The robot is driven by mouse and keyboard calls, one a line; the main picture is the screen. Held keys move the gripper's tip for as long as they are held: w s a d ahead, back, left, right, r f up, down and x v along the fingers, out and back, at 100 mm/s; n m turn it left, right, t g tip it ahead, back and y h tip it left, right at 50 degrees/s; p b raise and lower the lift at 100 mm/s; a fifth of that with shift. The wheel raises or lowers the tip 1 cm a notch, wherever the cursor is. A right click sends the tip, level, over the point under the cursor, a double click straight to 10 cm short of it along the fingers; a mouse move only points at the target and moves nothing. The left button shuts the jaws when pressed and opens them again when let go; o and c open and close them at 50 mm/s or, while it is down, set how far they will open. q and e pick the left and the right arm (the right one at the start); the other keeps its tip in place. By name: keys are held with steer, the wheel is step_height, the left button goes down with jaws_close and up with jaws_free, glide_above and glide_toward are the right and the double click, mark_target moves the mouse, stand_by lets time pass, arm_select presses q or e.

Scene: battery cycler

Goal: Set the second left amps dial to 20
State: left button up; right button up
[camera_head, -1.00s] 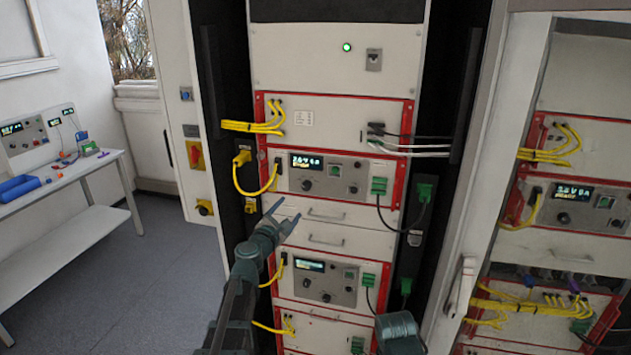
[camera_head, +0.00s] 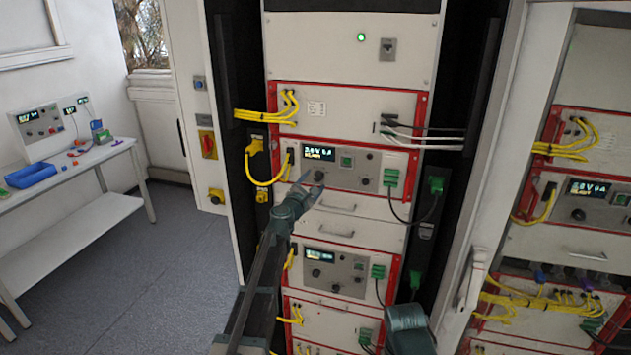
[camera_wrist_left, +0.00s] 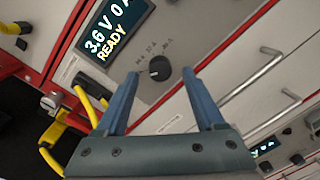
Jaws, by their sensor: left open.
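The upper red-framed unit (camera_head: 350,208) in the left rack has a grey panel with a lit display (camera_head: 319,153). In the left wrist view the display (camera_wrist_left: 113,25) reads 3.6 V 0 A READY. Below it sits a round black dial (camera_wrist_left: 160,68) with small scale marks around it; its setting is too small to read. The dial also shows in the head view (camera_head: 319,176). My left gripper (camera_head: 313,182) is open and empty, in front of this dial. In the left wrist view its fingertips (camera_wrist_left: 161,77) stand either side of the dial, with no clear contact.
A similar unit with a lit display (camera_head: 319,255) and dial (camera_head: 316,273) sits below. Yellow cables (camera_head: 268,172) loop left of the upper panel, and green plugs (camera_head: 391,178) with black leads are at its right. Drawer handles (camera_head: 338,208) stick out under it.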

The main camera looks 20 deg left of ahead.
mark_target(318, 177)
arm_select(q)
steer(key=shift+w+d, duration=0.15)
steer(key=shift+w, duration=0.95)
jaws_close()
